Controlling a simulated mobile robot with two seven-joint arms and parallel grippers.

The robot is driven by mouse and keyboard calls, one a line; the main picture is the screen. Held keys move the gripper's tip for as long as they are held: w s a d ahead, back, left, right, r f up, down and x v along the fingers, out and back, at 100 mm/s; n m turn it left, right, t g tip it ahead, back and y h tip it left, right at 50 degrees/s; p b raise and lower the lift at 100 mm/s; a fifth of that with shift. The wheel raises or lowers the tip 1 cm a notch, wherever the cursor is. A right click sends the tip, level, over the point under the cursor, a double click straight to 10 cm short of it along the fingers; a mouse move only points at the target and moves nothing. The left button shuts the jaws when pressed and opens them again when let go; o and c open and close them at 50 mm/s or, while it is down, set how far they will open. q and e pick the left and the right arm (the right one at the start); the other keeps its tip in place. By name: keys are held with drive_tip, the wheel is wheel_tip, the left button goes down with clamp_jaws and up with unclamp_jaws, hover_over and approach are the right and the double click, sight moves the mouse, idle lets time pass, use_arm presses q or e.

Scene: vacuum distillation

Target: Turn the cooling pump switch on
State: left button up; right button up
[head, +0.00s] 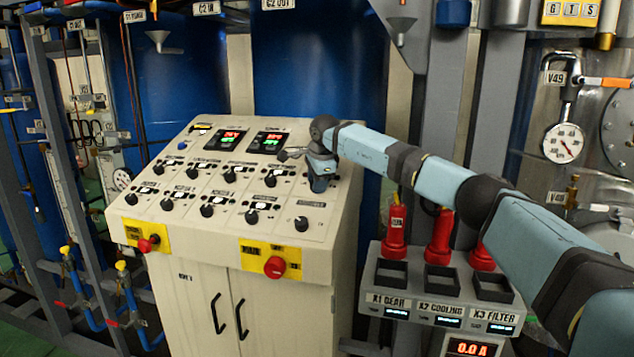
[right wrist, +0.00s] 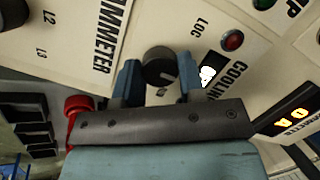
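The cooling pump switch is a black round knob (right wrist: 160,66) on the cream panel, beside a lit display and a label starting "COOLING" in the right wrist view. My right gripper (right wrist: 160,82) has its two blue fingers on either side of the knob. A small gap shows on the left side; the right finger is very close to the knob, and contact cannot be told. In the head view my right gripper (head: 319,184) points down at the right side of the panel (head: 262,213) and hides this knob. My left gripper is not in view.
Several other black knobs and displays cover the panel, including a knob (head: 302,223) just below my gripper. A red emergency button (head: 274,267) sits on the front. Right of the cabinet stands a socket box (head: 440,311) with red plugs (head: 439,237) above it.

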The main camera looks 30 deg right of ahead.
drive_tip(key=shift+m, duration=0.4)
drive_tip(key=shift+m+t, duration=0.3)
drive_tip(key=shift+m, duration=0.7)
drive_tip(key=m+b, duration=0.1)
drive_tip(key=m, duration=0.1)
drive_tip(key=shift+s+f+m+t+h, duration=0.1)
drive_tip(key=shift+f+m+t+h, duration=0.05)
drive_tip(key=shift+m+t+h, duration=0.2)
drive_tip(key=m+b, duration=0.1)
drive_tip(key=m, duration=0.2)
drive_tip(key=m+h+b, duration=0.1)
drive_tip(key=m, duration=0.2)
drive_tip(key=shift+a+h, duration=0.2)
drive_tip(key=shift+h, duration=0.05)
drive_tip(key=shift+m, duration=0.25)
drive_tip(key=o, duration=0.9)
